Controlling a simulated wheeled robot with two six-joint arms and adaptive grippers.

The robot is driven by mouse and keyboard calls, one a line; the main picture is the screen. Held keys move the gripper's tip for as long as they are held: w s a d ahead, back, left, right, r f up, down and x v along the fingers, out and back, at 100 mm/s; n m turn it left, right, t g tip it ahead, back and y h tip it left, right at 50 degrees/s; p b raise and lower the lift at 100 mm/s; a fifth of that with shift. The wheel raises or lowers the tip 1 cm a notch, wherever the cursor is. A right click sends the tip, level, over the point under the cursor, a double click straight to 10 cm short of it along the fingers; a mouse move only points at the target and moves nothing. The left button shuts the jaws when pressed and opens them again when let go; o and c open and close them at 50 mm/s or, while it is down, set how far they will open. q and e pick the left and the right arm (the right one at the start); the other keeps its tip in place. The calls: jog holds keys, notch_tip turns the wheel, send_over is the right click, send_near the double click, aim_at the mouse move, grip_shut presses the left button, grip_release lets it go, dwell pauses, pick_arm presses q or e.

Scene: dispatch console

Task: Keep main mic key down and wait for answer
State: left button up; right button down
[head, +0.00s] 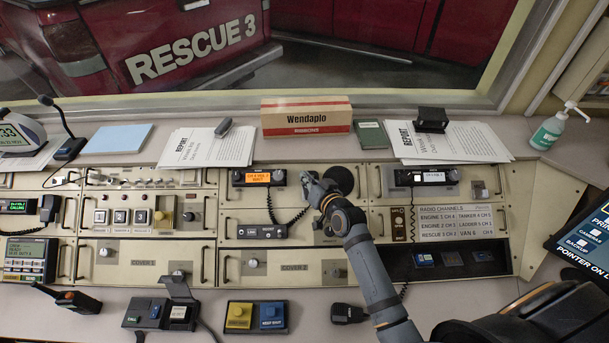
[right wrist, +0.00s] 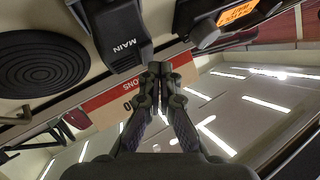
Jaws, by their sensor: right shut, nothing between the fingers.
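The black main mic (right wrist: 122,40), marked MAIN, hangs at the top of the right wrist view. In the head view my right gripper and wrist largely hide it. My right gripper (head: 313,182) is shut and empty; in the right wrist view its fingertips (right wrist: 160,69) are at the lower right edge of the mic. I cannot tell whether they touch it or whether its key is pressed in. The main radio (head: 238,179) has an orange lit display with small text, seemingly ending in WAIT; that display also shows in the right wrist view (right wrist: 237,12). My left gripper is not in view.
A round black speaker (head: 338,180) is just right of my right gripper. A Wendaplo box (head: 306,117) stands behind on the ledge. A second radio (head: 426,177) is to the right. Another mic (head: 348,313) lies at the front edge beside my forearm.

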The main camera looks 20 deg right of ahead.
jog(key=shift+s+r, duration=0.1)
jog(key=shift+r, duration=0.2)
jog(key=shift+s+r+p, duration=0.1)
jog(key=shift+r+p, duration=0.15)
jog(key=shift+p, duration=0.2)
jog(key=s+r+p, duration=0.1)
jog(key=p, duration=0.1)
jog(key=s+r+p, duration=0.1)
jog(key=r, duration=0.1)
jog(key=shift+s+a+r+p, duration=0.2)
jog(key=shift+a+r+p, duration=0.05)
jog(key=shift+a+p, duration=0.15)
